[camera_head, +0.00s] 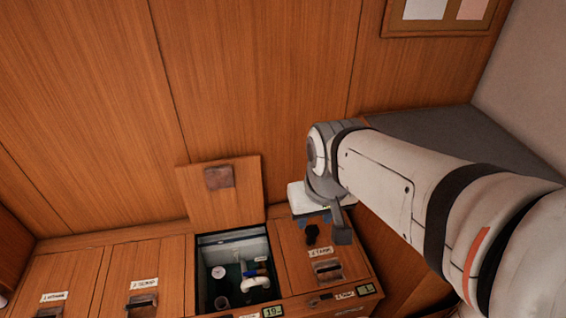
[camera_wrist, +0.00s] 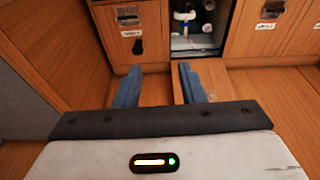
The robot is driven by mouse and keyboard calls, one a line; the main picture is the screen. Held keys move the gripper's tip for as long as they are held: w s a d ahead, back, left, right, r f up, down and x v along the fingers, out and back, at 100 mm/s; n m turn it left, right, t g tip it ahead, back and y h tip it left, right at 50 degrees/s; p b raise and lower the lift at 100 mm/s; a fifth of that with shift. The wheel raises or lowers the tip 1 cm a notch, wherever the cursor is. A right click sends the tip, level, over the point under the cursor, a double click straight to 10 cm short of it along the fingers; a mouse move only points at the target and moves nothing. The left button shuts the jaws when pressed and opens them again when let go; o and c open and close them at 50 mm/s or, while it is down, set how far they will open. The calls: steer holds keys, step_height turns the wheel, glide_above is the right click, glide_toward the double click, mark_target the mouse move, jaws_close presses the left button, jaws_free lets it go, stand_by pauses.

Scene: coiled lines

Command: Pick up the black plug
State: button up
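The black plug (camera_head: 312,233) lies on the wooden panel beside a white label, right of the open compartment in the head view. It also shows in the wrist view (camera_wrist: 137,46) as a small dark shape, beyond the left fingertip. My gripper (camera_wrist: 159,72) is open, with its two blue fingers apart and nothing between them. In the head view my gripper (camera_head: 314,218) is partly hidden by its own wrist, and its blue finger shows just behind the plug. The plug and the fingers look apart in the wrist view.
The open compartment (camera_head: 196,270) holds a white pipe (camera_head: 256,284), a round gauge (camera_head: 218,272) and a dark cup (camera_head: 221,302). Its raised lid (camera_head: 240,200) stands behind it. Panel handles (camera_head: 327,270) stick up nearby. A wooden wall rises behind.

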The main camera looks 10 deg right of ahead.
steer(key=shift+o, duration=0.7)
steer(key=o, duration=0.4)
steer(key=w+d+f+m+b, duration=0.2)
steer(key=w+f+b, duration=0.4)
steer(key=w, duration=0.5)
step_height(320, 180, down, 3)
steer(key=shift+d+r+m+g, duration=0.15)
steer(key=shift+d+m+g, duration=0.25)
steer(key=shift+m, duration=0.2)
steer(key=m+g+b, duration=0.1)
steer(key=m+b, duration=0.4)
steer(key=b, duration=0.5)
glide_above(312, 227)
steer(key=s+a, duration=0.4)
step_height(312, 227, down, 24)
steer(key=w+d+f+m+b, duration=0.1)
steer(key=f, duration=0.4)
steer(key=w+d+f+m+b, duration=0.1)
steer(key=f, duration=0.5)
steer(key=w+d+f+m+b, duration=0.1)
steer(key=w+d+f, duration=0.1)
steer(key=f, duration=0.4)
steer(key=shift+w+f+g+b, duration=0.1)
steer(key=shift+g+b, duration=0.2)
steer(key=shift+g, duration=0.1)
steer(key=shift+d+f+b, duration=0.2)
steer(key=shift+f+b, duration=0.5)
steer(key=shift+f, duration=1.95)
